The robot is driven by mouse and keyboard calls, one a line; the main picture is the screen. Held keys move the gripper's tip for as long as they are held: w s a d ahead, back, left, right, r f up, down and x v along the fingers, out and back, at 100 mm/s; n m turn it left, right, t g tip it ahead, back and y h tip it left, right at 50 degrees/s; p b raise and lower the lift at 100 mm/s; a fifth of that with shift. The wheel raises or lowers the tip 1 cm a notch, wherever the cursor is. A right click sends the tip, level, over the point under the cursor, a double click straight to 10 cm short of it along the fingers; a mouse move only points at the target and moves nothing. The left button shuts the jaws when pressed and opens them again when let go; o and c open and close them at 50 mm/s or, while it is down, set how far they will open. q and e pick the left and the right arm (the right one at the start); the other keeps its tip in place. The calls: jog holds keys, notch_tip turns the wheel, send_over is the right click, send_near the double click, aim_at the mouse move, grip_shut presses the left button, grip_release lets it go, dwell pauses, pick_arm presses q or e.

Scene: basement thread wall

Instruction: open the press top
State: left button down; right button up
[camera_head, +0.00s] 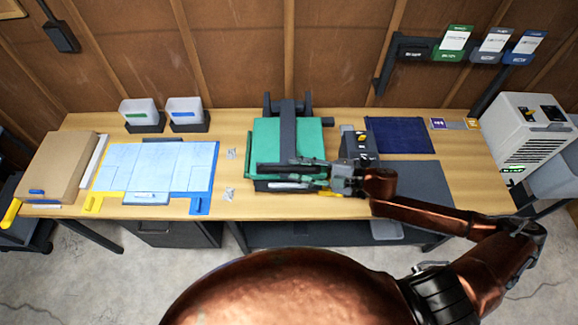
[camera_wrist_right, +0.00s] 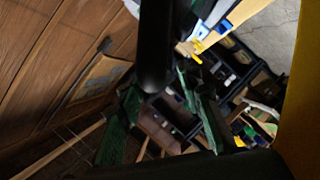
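The press (camera_head: 272,137) stands at the middle of the workbench, with a teal-green top and a dark grey arm running over it from the back. The top looks lowered and flat. A dark handle bar (camera_head: 280,170) crosses its front edge. My right gripper (camera_head: 318,173) reaches in from the right, at the right end of that bar. In the right wrist view, its green-padded fingers (camera_wrist_right: 160,118) stand apart, and a dark bar (camera_wrist_right: 154,45) comes down close to them. I cannot tell whether they touch it. My left gripper is not in view.
A control box (camera_head: 358,143) stands just right of the press. A blue cloth (camera_head: 400,135) and a dark mat (camera_head: 418,182) lie farther right. A light-blue sheet (camera_head: 150,167) and a cardboard box (camera_head: 60,165) are at left. A white machine (camera_head: 525,130) stands beyond the right end.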

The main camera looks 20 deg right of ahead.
aim_at(289, 168)
jog(key=shift+x, duration=1.1)
jog(key=shift+w+a+f, duration=0.15)
jog(key=shift+w+a, duration=0.1)
jog(key=shift+a, duration=0.05)
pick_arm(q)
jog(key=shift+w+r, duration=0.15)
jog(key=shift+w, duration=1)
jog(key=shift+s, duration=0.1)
pick_arm(e)
jog(key=c, duration=0.5)
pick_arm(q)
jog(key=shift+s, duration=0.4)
pick_arm(e)
grip_shut()
